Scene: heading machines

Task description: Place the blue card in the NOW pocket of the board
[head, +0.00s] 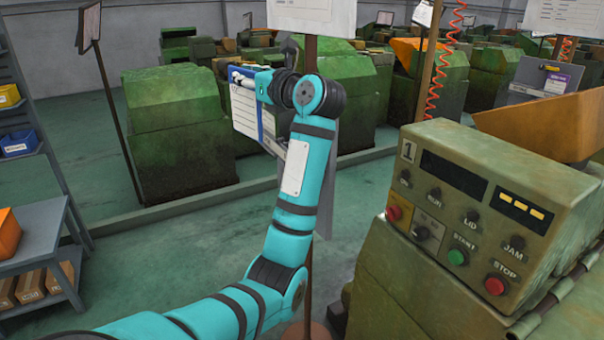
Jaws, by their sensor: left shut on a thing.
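The blue card (243,112), a white sheet with a blue top and blue edge, hangs upright at the end of my left arm. My left gripper (258,84) is shut on it near its upper part, and the fingertips are partly hidden. Behind my arm stands a brown post with a white sheet (312,14) at the top and a grey board (326,185) lower down. My arm covers most of this board, so its pockets and any NOW label cannot be read. Whether the card touches the board cannot be told. My right gripper is not in view.
A green machine marked 1 (470,215), with buttons and an orange chute (545,120), fills the right. A grey rack (45,245) with bins and boxes stands at left. Another board (530,92) with a purple card is at upper right. Green floor (165,245) is open between.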

